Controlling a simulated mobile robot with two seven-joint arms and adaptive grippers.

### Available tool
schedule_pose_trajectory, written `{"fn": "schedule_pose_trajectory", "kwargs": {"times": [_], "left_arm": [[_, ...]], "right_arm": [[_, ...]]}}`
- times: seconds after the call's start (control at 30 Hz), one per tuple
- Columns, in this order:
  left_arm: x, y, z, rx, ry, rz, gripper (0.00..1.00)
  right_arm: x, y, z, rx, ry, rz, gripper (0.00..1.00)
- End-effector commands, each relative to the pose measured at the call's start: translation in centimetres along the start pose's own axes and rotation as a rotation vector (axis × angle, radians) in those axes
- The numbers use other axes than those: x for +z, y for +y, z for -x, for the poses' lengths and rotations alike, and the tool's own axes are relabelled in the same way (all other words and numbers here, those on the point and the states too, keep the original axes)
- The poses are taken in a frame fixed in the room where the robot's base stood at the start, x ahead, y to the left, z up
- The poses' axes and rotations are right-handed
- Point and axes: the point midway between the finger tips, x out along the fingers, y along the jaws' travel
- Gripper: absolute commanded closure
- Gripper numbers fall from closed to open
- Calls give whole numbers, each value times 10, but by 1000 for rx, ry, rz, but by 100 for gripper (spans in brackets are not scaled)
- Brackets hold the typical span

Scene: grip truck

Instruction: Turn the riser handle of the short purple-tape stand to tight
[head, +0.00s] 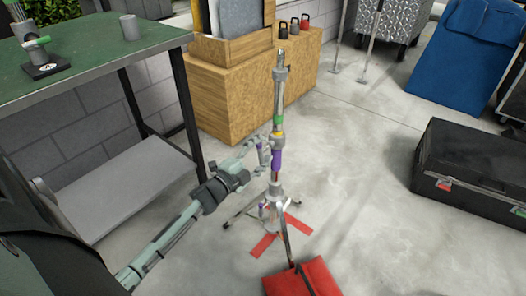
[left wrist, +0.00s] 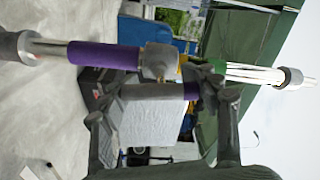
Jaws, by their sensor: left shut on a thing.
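The short purple-tape stand (head: 277,160) is upright on the concrete floor, with a purple band, a green band and grey collars on its column. In the left wrist view its purple-taped tube (left wrist: 105,57) lies sideways across the picture. The riser handle (left wrist: 150,91) is a grey bar with purple near one end, beside the collar (left wrist: 160,62). My left gripper (head: 262,150) reaches in from the left at the collar. Its two fingers (left wrist: 165,105) are at the two ends of the riser handle, shut on it. How tight the handle is cannot be seen. My right gripper is out of view.
A red sandbag (head: 303,278) lies at the stand's front leg, and red tape (head: 264,246) marks the floor. A green-topped table (head: 100,55) is at left, a wooden box (head: 225,95) behind, a black case (head: 470,170) at right. The floor between stand and case is clear.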

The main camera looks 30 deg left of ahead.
Motion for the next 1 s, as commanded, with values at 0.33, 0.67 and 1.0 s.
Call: {"fn": "schedule_pose_trajectory", "kwargs": {"times": [0.33, 0.67, 1.0], "left_arm": [[0, 0, 0, 0, 1, -6, 70], [0, 0, 0, 0, 1, -5, 16], [0, 1, 6, 1, 0, -5, 16]], "right_arm": [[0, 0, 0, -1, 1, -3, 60], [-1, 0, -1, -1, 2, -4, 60], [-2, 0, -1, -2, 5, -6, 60]]}}
